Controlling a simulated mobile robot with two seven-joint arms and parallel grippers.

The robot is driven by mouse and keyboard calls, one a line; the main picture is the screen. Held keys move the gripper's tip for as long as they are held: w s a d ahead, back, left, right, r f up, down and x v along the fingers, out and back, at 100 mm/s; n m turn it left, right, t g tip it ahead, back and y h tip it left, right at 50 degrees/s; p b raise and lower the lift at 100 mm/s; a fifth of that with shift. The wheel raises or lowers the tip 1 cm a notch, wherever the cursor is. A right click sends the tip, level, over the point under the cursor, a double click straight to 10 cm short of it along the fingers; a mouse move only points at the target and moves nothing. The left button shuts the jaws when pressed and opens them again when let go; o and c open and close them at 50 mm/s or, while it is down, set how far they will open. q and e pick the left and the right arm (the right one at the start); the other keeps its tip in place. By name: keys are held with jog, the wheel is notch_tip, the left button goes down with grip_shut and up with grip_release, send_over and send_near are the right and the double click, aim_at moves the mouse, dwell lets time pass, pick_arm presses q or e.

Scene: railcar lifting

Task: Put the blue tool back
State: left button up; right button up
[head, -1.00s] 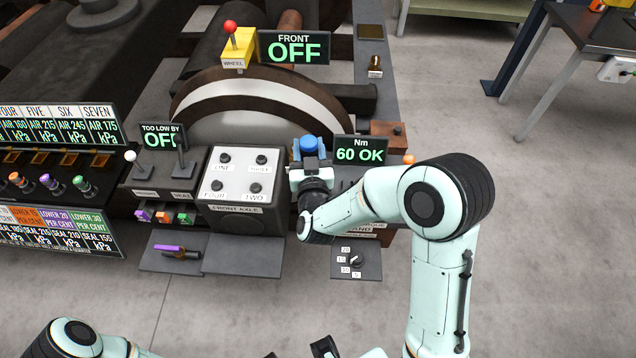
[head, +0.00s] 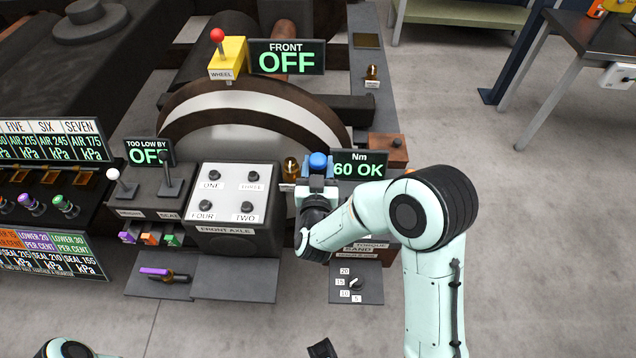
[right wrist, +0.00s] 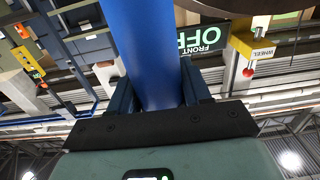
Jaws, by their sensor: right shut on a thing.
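The blue tool shows as a blue rounded top (head: 318,160) in the head view and as a thick blue shaft (right wrist: 148,50) in the right wrist view. My right gripper (head: 318,183) is shut on it, with a dark finger on each side of the shaft in the wrist view. The gripper covers the tool's lower part in the head view. It is at the left edge of the Nm display (head: 358,165), which reads 60 OK, above a stand labelled TORQUE WAND (head: 366,248).
The front axle panel (head: 230,205) with several knobs is left of the gripper. An amber lamp (head: 291,168) stands close beside it. A brown box (head: 388,150) is behind right. A dial plate (head: 356,283) is below. A purple-handled tool (head: 160,272) lies on a shelf at left.

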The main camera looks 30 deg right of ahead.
jog(key=shift+f+b, duration=0.3)
jog(key=shift+f, duration=2.65)
jog(key=shift+f, duration=0.2)
jog(key=o, duration=1.2)
jog(key=shift+r, duration=0.25)
jog(key=shift+b+v, duration=0.45)
jog(key=shift+v, duration=5.6)
jog(key=shift+f, duration=0.15)
